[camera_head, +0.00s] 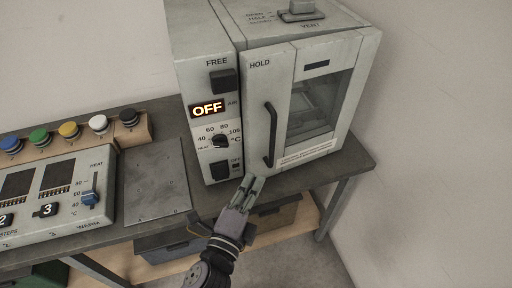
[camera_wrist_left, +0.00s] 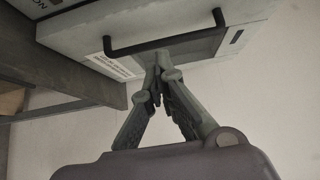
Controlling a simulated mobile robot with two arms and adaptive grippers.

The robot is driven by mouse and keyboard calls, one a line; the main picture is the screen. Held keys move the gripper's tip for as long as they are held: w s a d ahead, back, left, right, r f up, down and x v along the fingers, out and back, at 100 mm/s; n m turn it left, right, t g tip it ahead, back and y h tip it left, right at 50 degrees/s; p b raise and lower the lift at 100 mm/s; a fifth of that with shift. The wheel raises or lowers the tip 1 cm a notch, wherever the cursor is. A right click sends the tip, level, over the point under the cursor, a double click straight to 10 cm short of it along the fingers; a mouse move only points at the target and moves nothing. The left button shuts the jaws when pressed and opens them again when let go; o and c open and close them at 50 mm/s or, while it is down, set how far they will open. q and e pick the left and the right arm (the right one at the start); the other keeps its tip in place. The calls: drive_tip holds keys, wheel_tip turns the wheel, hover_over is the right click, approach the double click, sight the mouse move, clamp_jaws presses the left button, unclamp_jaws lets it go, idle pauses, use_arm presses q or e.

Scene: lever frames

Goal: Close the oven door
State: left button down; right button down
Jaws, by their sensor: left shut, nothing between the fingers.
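The oven (camera_head: 208,95) stands on the bench, with a display reading OFF. Its pale door (camera_head: 256,100) has a window and a black vertical handle (camera_head: 270,135). The door looks flush or nearly flush with the front; I cannot tell if a small gap is left. My left gripper (camera_head: 253,182) is shut and empty, just below and in front of the door's lower left part, under the handle. In the left wrist view its fingertips (camera_wrist_left: 158,66) overlap the door's lower area near the handle (camera_wrist_left: 165,39); contact is unclear. My right gripper is out of view.
A flat metal plate (camera_head: 155,182) lies on the bench left of the oven. A control panel (camera_head: 60,190) with a slider and a row of coloured buttons (camera_head: 68,130) is farther left. A wall is close on the right.

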sight(247, 138)
use_arm(q)
drive_tip(key=shift+w+d+p, duration=0.2)
drive_tip(key=shift+w+p, duration=0.55)
drive_tip(key=shift+w, duration=1.85)
drive_tip(key=shift+w+d+p, duration=0.2)
drive_tip(key=shift+w+p, duration=0.55)
drive_tip(key=shift+w, duration=1.8)
drive_tip(key=shift+w+r+m+h+p, duration=0.1)
drive_tip(key=shift+w+m+h+p, duration=0.2)
drive_tip(key=shift+h+p, duration=0.15)
drive_tip(key=w+a+m+g+h+p, duration=0.2)
drive_tip(key=w+h, duration=0.1)
drive_tip(key=shift+w, duration=0.15)
drive_tip(key=shift+w+a+m, duration=0.15)
drive_tip(key=shift+a+m, duration=0.05)
drive_tip(key=shift+m, duration=0.1)
drive_tip(key=shift+h, duration=0.25)
